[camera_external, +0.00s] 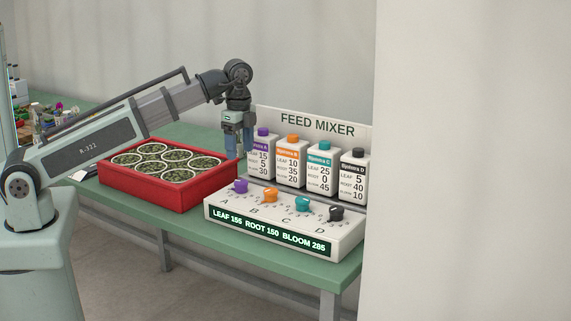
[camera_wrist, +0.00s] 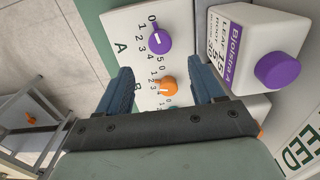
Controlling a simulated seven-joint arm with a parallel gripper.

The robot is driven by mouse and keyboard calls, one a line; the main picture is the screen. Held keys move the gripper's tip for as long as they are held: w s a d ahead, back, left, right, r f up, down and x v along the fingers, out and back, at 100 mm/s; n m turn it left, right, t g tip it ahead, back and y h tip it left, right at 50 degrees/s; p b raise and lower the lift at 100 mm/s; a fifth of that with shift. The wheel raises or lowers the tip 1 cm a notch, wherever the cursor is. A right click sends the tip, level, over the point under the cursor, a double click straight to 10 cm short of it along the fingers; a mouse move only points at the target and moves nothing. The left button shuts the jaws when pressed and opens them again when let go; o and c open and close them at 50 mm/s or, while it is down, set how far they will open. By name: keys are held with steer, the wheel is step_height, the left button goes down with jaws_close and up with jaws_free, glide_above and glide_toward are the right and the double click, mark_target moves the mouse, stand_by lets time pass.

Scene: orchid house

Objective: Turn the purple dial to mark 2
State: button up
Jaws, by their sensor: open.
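The purple dial (camera_external: 240,186) is the leftmost knob on the white mixer panel, above the letter A. It also shows in the wrist view (camera_wrist: 159,40), with printed marks along its left side. A small white line shows on the dial, but I cannot tell surely which mark it points to. My gripper (camera_external: 238,154) is open and empty, pointing down above and behind the dial, near the purple-capped bottle. In the wrist view, my two blue fingers (camera_wrist: 164,82) are spread with the orange dial (camera_wrist: 168,86) seen between them; the purple dial lies beyond the fingertips.
Orange, teal (camera_external: 302,204) and black (camera_external: 337,213) dials follow to the right. The display (camera_external: 270,231) reads LEAF 155 ROOT 150 BLOOM 285. Several bottles stand behind, the purple-capped one (camera_wrist: 255,55) close to my gripper. A red crate (camera_external: 145,189) of potted plants is left of the panel.

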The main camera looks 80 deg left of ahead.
mark_target(241, 181)
step_height(241, 181, down, 9)
steer(key=shift+f, duration=0.1)
stand_by(0.4)
steer(key=c, duration=1.1)
